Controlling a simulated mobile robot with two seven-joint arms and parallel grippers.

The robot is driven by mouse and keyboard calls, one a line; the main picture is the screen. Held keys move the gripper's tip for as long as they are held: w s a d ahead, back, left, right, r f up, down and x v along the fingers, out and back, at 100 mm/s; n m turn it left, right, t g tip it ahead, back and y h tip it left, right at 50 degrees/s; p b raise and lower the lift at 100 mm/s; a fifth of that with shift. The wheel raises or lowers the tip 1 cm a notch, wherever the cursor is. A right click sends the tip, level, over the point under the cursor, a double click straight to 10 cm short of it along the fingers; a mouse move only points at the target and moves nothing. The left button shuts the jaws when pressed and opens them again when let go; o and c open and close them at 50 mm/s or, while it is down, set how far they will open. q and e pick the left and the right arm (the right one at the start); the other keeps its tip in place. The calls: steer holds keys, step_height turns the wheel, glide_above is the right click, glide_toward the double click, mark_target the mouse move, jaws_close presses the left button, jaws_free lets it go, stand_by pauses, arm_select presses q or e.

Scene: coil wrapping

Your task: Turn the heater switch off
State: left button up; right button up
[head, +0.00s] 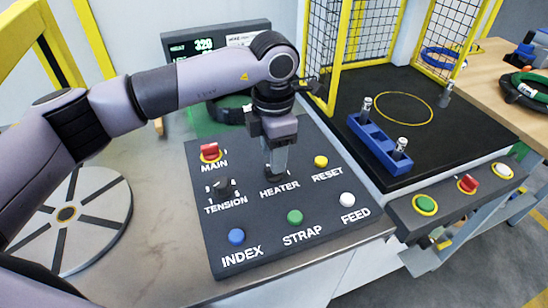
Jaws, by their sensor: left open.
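The dark control panel (232,262) lies on the metal bench. Its HEATER label (280,188) is near the middle. My left gripper (275,168) is open and points down just above that label, with its fingers at the heater switch. The fingers hide most of the switch. A small dark part shows at the fingertips, and I cannot tell its position or whether the fingers touch it. My right gripper is not in view.
Around the gripper are the red MAIN switch (210,152), the dark TENSION knob (223,187) and the yellow RESET button (321,161). Blue INDEX (236,236), green STRAP (295,216) and white FEED (347,199) buttons sit nearer. A blue holder (376,146) stands right.

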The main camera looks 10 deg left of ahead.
arm_select(q)
steer(key=shift+f, duration=1.4)
jaws_close()
